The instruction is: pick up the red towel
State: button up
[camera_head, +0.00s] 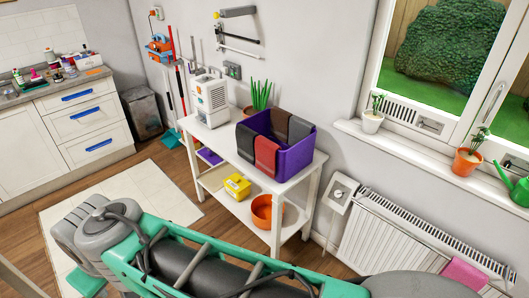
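The red towel (266,157) hangs over the front wall of a purple crate (292,158). The crate stands on top of a white shelf table (223,145) against the wall. My teal and grey arm crosses the bottom of the view, apart from the crate. My gripper is not visible, and any part of the red towel inside the crate is hidden.
A white appliance (209,99) and a potted plant (258,97) stand left of the crate. A yellow box (237,186) and an orange bucket (267,211) are on the lower shelf. A radiator (408,240) is at right, below the windowsill. A rug (142,189) covers floor at left.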

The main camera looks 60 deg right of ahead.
aim_at(266, 150)
jog(key=z, duration=0.7)
jog(key=i, duration=0.9)
jog(key=z, duration=1.15)
jog(key=i, duration=0.75)
jog(key=z, duration=0.05)
